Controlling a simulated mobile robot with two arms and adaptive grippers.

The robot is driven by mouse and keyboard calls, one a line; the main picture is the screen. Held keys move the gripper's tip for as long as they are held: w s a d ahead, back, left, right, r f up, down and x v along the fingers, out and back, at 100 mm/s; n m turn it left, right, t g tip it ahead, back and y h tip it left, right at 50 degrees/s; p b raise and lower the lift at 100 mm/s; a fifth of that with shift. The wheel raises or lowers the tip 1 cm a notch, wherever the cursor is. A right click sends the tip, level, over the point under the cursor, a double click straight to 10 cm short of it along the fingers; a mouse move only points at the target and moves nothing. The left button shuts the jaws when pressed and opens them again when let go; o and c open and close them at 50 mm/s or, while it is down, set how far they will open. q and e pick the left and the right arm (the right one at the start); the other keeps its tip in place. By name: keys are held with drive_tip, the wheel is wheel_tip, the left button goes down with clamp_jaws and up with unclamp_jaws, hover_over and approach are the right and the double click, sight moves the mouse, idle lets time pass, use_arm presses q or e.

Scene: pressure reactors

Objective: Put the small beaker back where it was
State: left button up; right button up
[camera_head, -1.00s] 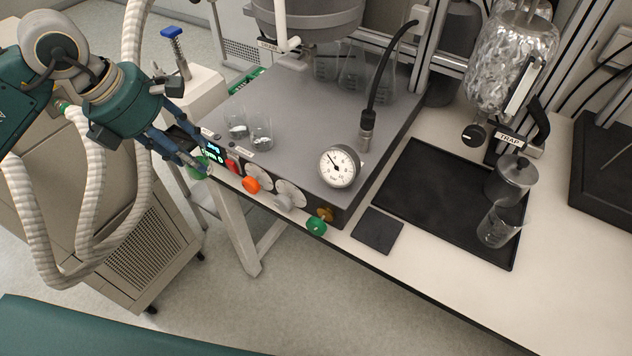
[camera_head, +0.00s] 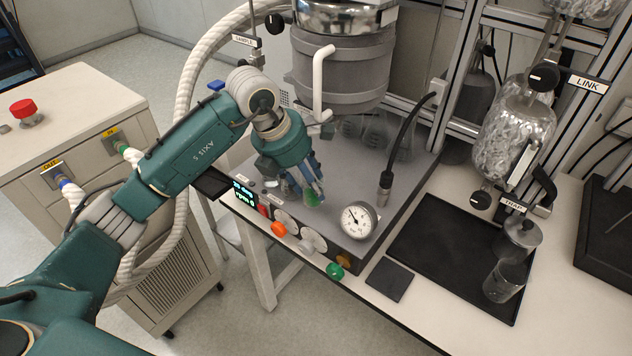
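My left gripper (camera_head: 314,195) reaches in from the left, fingers pointing down over the front left of the grey reactor platform (camera_head: 350,185). A small green patch shows between its fingers; I cannot tell whether it is part of the gripper or something held. A small clear glass shape (camera_head: 281,187), probably a small beaker, shows just left of the fingers, mostly covered by the gripper. I cannot tell whether the fingers touch it. Another clear beaker (camera_head: 504,281) stands on the black tray (camera_head: 440,268) at the right. My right gripper is not in view.
A pressure gauge (camera_head: 358,220) stands on the platform, right of the gripper. Coloured knobs line its front edge, with an orange one (camera_head: 278,229). Glass flasks (camera_head: 374,132) stand at the back under a steel vessel (camera_head: 340,70).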

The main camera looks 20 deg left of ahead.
use_arm(q)
drive_tip(key=shift+w+d+r, duration=0.1)
drive_tip(key=shift+w+d, duration=0.45)
drive_tip(key=shift+w, duration=0.05)
wheel_tip(320, 180, down, 3)
drive_tip(key=shift+f+p, duration=0.1)
drive_tip(key=shift+p, duration=1)
drive_tip(key=shift+f, duration=0.25)
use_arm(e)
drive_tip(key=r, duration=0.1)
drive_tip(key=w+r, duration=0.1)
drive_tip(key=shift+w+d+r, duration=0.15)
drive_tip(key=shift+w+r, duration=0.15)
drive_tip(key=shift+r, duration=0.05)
use_arm(q)
drive_tip(key=shift+f, duration=0.1)
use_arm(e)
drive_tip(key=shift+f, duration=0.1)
use_arm(q)
drive_tip(key=shift+f+b, duration=0.2)
drive_tip(key=shift+b, duration=0.1)
drive_tip(key=o, duration=1.3)
drive_tip(key=shift+r, duration=0.15)
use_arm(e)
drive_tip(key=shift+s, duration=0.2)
